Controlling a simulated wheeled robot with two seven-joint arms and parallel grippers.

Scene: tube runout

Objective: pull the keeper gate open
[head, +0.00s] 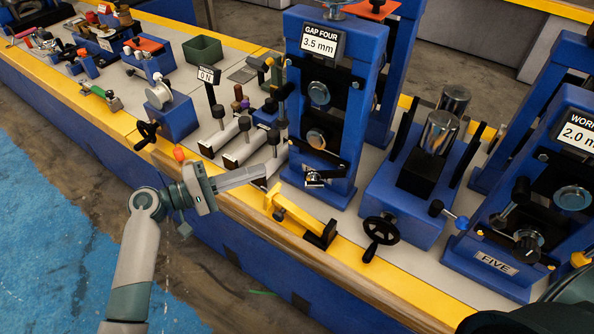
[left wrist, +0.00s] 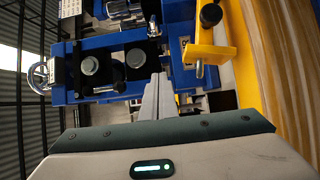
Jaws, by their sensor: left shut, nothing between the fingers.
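A yellow bar (head: 290,212) with a dark block (head: 321,235) at its right end sits on the bench's front edge, below the blue GAP FOUR stand (head: 335,100). It looks like the keeper gate, but I cannot be sure. In the left wrist view a yellow bracket (left wrist: 205,52) with a black knob (left wrist: 211,14) shows right of the fingers. My left gripper (head: 272,169) is shut and empty, behind and left of the yellow bar in the head view, pointing toward the stand's base. In the left wrist view its fingertips (left wrist: 159,78) are together, apart from the bracket. My right gripper is not seen.
A blue unit with metal cylinders and a black handwheel (head: 381,229) stands right of GAP FOUR. The FIVE stand (head: 497,262) is farther right. Grey channels with dark knobs (head: 245,145) lie behind my left gripper. The floor before the bench is clear.

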